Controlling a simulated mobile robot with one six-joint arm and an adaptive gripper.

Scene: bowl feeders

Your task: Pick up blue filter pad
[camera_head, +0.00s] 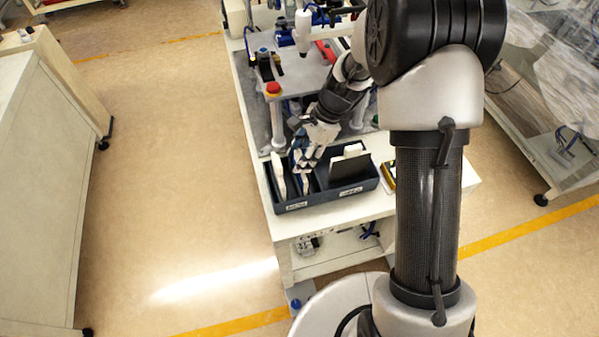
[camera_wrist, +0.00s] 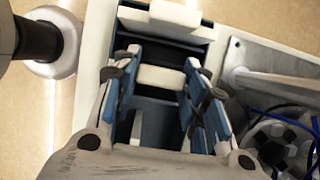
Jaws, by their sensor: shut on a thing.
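My gripper (camera_head: 305,158) points down into the left part of a dark divided bin (camera_head: 331,195) at the front of the workbench. In the wrist view its two fingers (camera_wrist: 163,66) are closed on a filter pad (camera_wrist: 161,78) that lies between the tips. The pad shows a pale, cream edge there; its faces are hidden, so I cannot tell if it is blue. The fingers carry blue strips. In the head view the pad's lower part seems to be still between the bin walls, mostly hidden by the fingers.
A white pad (camera_head: 278,174) stands in the bin's left end. White pads and a black plate (camera_head: 349,167) stand in its right part. A raised platform with a red button (camera_head: 273,88) and a metal post (camera_head: 277,125) is close behind. Open floor lies left.

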